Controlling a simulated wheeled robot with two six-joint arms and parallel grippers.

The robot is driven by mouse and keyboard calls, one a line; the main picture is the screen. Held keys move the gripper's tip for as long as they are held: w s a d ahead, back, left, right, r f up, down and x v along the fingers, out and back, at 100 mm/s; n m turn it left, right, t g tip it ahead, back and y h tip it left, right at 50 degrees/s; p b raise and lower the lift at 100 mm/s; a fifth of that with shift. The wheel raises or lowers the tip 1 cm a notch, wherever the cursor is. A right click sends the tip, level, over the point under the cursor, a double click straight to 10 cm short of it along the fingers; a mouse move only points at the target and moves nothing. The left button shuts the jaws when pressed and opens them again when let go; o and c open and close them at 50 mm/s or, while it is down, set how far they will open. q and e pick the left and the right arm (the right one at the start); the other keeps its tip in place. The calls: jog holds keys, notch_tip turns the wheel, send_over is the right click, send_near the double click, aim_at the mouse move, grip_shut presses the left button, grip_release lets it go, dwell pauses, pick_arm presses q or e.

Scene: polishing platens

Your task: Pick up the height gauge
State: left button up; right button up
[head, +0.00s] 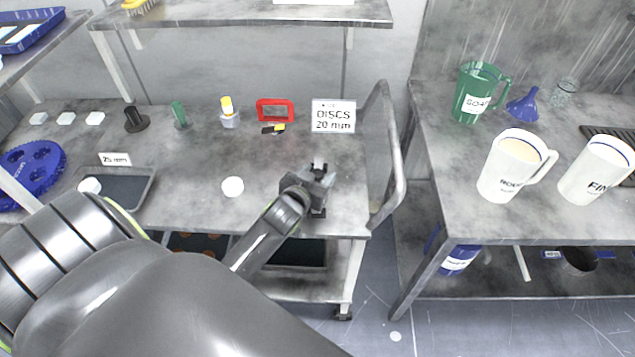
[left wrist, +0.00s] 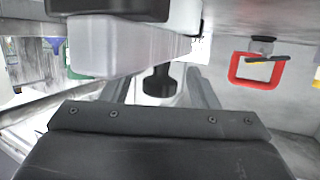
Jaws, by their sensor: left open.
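No label marks the height gauge. The red upright frame (head: 275,110) at the back of the left bench may be it, but I cannot be sure. The red frame also shows at the right of the left wrist view (left wrist: 233,70). My left gripper (head: 318,187) is open over the bench's front right part, in front of the DISCS sign and apart from the red frame. A dark shape shows between its fingers in the left wrist view; I cannot tell what it is. My right gripper is not in view.
The DISCS sign (head: 333,117) stands right of the red frame, a yellow-capped bottle (head: 229,112) left of it. Green (head: 180,116) and black (head: 136,120) posts stand further left. A white disc (head: 233,187) lies near the front. A grey handrail (head: 391,150) edges the bench's right side.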

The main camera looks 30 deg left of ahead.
pick_arm(q)
grip_shut()
dwell(0.4)
jog(key=shift+r, duration=0.15)
